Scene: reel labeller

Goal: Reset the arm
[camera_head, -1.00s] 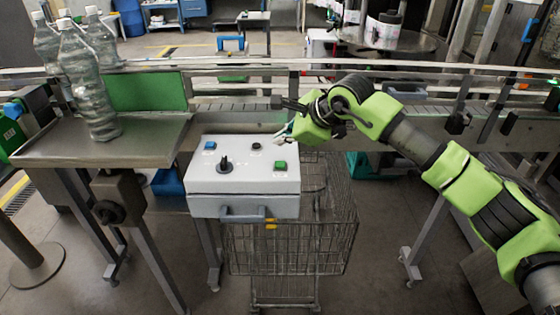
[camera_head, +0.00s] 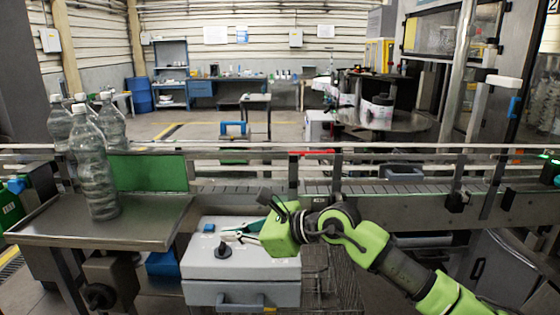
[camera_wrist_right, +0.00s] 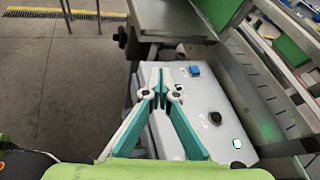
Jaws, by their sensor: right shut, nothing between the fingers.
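My right arm comes in from the right in the head view, with green covers. My right gripper (camera_head: 230,235) is shut and empty, over the top of the grey control box (camera_head: 240,268). In the right wrist view the shut fingers (camera_wrist_right: 160,85) show in front of the box (camera_wrist_right: 205,95). The box has a blue button (camera_wrist_right: 194,70), a black knob (camera_wrist_right: 215,117) and a green button (camera_wrist_right: 237,143). In the head view the gripper and wrist cover the right part of the box top. I cannot tell whether the fingers touch the box. My left gripper is not in view.
A metal table (camera_head: 155,222) at the left holds several clear bottles (camera_head: 92,165). A conveyor with rails (camera_head: 400,187) runs across behind the box. Open floor shows at the left in the wrist view.

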